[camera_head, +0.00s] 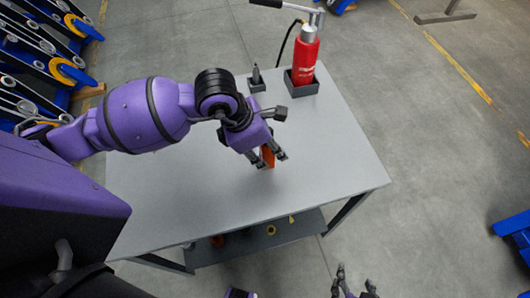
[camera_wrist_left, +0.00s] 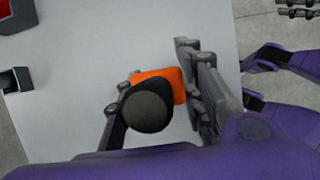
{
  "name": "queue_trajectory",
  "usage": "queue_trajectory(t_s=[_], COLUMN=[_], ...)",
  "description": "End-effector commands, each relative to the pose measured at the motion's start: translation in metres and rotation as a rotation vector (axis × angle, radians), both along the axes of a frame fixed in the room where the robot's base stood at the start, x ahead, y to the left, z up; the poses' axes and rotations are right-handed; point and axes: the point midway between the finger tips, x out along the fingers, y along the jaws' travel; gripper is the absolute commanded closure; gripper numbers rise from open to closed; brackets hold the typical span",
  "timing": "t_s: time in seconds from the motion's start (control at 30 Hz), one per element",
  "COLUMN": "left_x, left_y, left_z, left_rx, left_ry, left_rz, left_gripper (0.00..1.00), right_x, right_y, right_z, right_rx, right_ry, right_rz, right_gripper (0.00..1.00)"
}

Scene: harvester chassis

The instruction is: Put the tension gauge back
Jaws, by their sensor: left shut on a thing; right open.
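The tension gauge, seen as an orange block (camera_head: 267,155), is between the fingers of my left gripper (camera_head: 271,160), over the grey table (camera_head: 330,160). In the left wrist view, the orange block (camera_wrist_left: 168,82) sits between the two fingers, partly hidden behind a round dark part. My left gripper is shut on it. I cannot tell whether the gauge touches the tabletop. My right gripper (camera_head: 353,287) is open and empty at the bottom edge of the head view, off the front of the table.
A red bottle jack (camera_head: 305,62) stands in a dark square holder (camera_head: 301,90) at the table's back. Beside it is a smaller holder (camera_head: 257,87) with a small dark pointed thing. The tabletop's right part is clear. A lower shelf (camera_head: 290,232) holds small items.

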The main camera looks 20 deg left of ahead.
Motion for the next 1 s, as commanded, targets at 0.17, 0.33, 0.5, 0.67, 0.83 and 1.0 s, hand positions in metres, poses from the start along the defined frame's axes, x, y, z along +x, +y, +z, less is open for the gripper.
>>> queue_trajectory(t_s=[0.17, 0.33, 0.5, 0.67, 0.83, 1.0], left_x=[0.004, 0.005, 0.006, 0.006, 0.006, 0.006], left_y=[0.006, 0.01, 0.01, 0.01, 0.01, 0.01], left_z=[-0.008, -0.032, -0.044, -0.043, -0.046, -0.046], left_rx=[-0.001, -0.002, -0.002, -0.002, -0.001, -0.001], left_ry=[-0.002, 0.003, -0.002, -0.003, -0.001, -0.001], left_rz=[0.0, 0.001, -0.002, -0.001, -0.001, -0.001], left_gripper=[1.0, 1.0, 1.0, 1.0, 0.58, 0.46], right_x=[0.0, -0.001, -0.002, -0.002, -0.003, -0.002], right_y=[0.0, -0.001, -0.002, -0.003, -0.003, -0.003], right_z=[0.0, -0.001, -0.001, -0.001, -0.002, -0.002], right_rx=[-0.001, -0.002, -0.003, -0.004, -0.004, -0.004], right_ry=[0.0, 0.002, 0.002, 0.002, 0.003, 0.003], right_rz=[-0.001, -0.001, -0.003, -0.003, -0.003, -0.003], right_gripper=[0.43, 0.43, 0.43, 0.43, 0.43, 0.43])
